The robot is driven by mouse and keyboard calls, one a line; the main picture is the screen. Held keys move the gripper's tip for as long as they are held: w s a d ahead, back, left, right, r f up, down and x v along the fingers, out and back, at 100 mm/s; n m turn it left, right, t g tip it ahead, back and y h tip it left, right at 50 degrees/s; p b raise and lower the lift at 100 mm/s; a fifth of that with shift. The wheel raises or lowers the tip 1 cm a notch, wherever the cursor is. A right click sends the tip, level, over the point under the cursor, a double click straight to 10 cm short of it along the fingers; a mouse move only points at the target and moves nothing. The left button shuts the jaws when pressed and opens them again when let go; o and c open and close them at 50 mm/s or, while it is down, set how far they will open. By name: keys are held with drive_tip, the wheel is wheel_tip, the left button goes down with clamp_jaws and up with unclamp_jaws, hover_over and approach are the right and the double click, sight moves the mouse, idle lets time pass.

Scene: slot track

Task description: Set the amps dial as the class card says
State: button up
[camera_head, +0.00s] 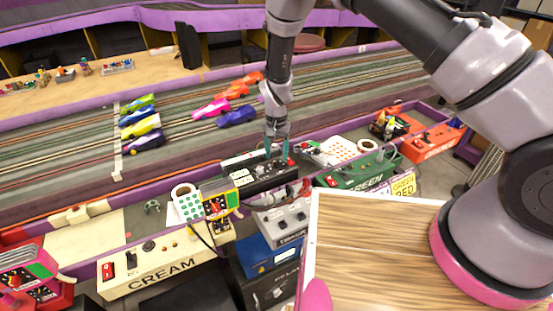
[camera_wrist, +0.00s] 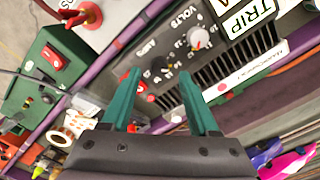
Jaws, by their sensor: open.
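The black power supply (camera_head: 262,182) stands below my gripper (camera_head: 277,152) in the head view. In the wrist view its face shows the labels AMPS and VOLTS. The amps dial (camera_wrist: 160,66) is a dark knob beside the AMPS label; its exact setting is too small to read. The volts dial (camera_wrist: 200,38) is a pale knob with a red mark. My gripper (camera_wrist: 160,75) is open, its green fingers to either side of the amps dial in the picture; whether they touch it I cannot tell. I cannot make out which card is the class card.
A cream control box (camera_head: 165,268) and a green one (camera_head: 360,172) lie along the purple-edged track. A yellow sign (camera_head: 403,185) hangs by the green box. Toy cars (camera_head: 140,128) stand on the track lanes. A wooden tabletop (camera_head: 370,245) lies at front right.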

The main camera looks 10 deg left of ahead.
wheel_tip(320, 180, up, 8)
drive_tip(key=shift+r, duration=0.1)
idle(0.4)
wheel_tip(320, 180, up, 16)
drive_tip(key=m+y, duration=0.1)
drive_tip(key=y, duration=0.1)
hover_over(277, 162)
drive_tip(key=w+d, duration=0.4)
drive_tip(key=d, duration=0.3)
drive_tip(key=s+d+r+t+y, duration=0.1)
drive_tip(key=s+d+r+t, duration=0.1)
drive_tip(key=d+r, duration=1.1)
drive_tip(key=s+d+r+t, duration=0.2)
drive_tip(key=s+d+r, duration=0.5)
drive_tip(key=s+d, duration=0.1)
drive_tip(key=s+d+r+m+t+h, duration=0.1)
drive_tip(key=s+d+r+t, duration=0.2)
drive_tip(key=s+d+r, duration=0.3)
drive_tip(key=s+d, duration=0.2)
drive_tip(key=s, duration=0.3)
drive_tip(key=shift+d+r+m, duration=0.3)
drive_tip(key=shift+d+r, duration=0.05)
drive_tip(key=shift+r, duration=0.05)
